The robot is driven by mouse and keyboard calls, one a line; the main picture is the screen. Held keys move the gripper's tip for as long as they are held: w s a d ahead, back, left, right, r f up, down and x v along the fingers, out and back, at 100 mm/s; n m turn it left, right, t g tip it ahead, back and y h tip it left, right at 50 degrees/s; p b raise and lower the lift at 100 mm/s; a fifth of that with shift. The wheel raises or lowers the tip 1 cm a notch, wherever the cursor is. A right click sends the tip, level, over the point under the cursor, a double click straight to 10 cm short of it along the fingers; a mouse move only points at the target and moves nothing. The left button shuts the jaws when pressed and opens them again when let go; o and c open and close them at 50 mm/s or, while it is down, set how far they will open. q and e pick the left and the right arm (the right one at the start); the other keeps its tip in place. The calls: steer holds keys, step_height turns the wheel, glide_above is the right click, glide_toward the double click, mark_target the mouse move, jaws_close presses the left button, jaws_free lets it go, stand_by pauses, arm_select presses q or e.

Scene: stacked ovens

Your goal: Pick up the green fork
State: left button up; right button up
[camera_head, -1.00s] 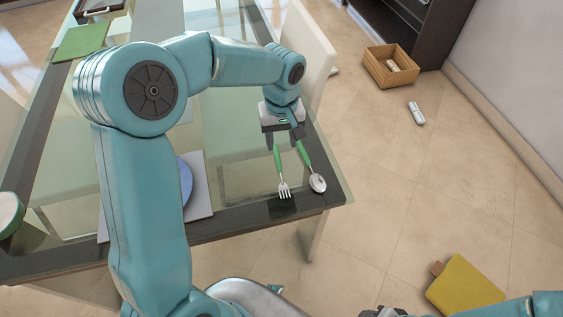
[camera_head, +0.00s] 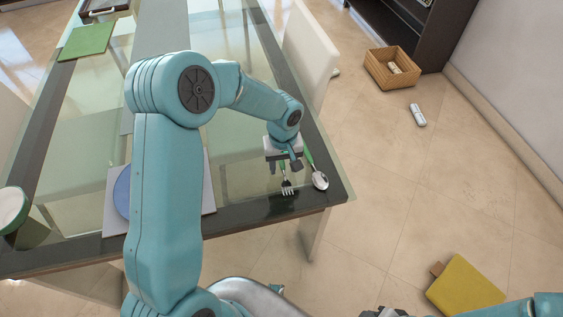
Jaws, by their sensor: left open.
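The green fork (camera_head: 287,187) lies near the front right corner of the glass table (camera_head: 256,170). Its silver tines show, pointing toward the near edge, but my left gripper hides much of its green handle. My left gripper (camera_head: 285,167) is open, pointing down over the handle, with one finger on each side of it in the picture. I cannot tell the height between fingers and fork. A green-handled spoon (camera_head: 320,181) lies close to the right of the fork. Part of my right gripper (camera_head: 383,312) shows at the bottom edge, its fingers not clear.
A blue plate (camera_head: 122,190) on a pale mat (camera_head: 209,190) is left of the fork, partly behind my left arm. A white chair (camera_head: 310,50) is beside the table. A wicker basket (camera_head: 391,67) and yellow board (camera_head: 464,287) are on the right.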

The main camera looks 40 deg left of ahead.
arm_select(q)
steer(key=shift+w+f, duration=0.1)
steer(key=shift+w, duration=0.05)
jaws_close()
